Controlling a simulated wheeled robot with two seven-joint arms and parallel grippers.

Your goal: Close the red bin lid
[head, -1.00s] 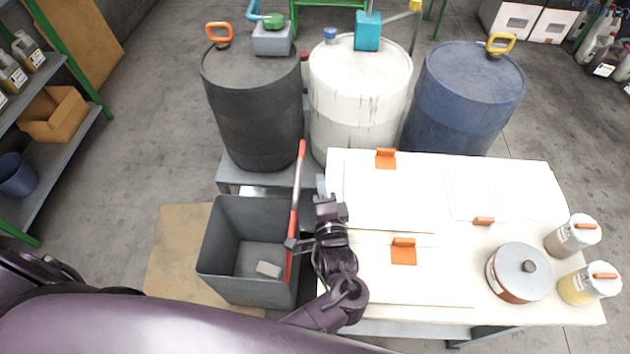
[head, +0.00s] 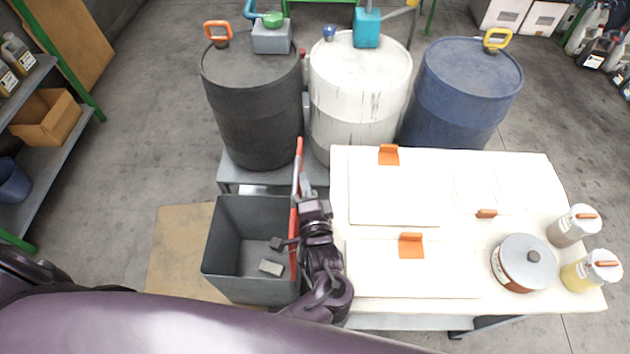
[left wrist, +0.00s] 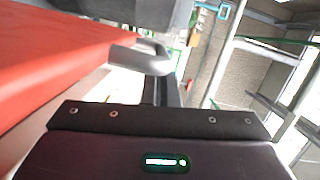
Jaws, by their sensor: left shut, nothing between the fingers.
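The grey bin (head: 222,245) stands on the floor left of the white-topped table. Its red lid (head: 294,225) is open, standing almost upright at the bin's right side and seen nearly edge-on. My left gripper (head: 306,188) is shut and empty, on the lid's right side between lid and table. Its tips are partly hidden in the head view, and I cannot tell whether they touch the lid. In the left wrist view the red lid (left wrist: 45,70) fills the left side, close to the grey fingers (left wrist: 142,58). My right gripper is out of view.
The white table (head: 455,225) with a pot (head: 524,263) and jars is close to my left arm's right side. Black (head: 250,110), white (head: 358,95) and blue drums stand behind. A small grey block (head: 271,267) lies inside the bin. Open floor lies left of the bin.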

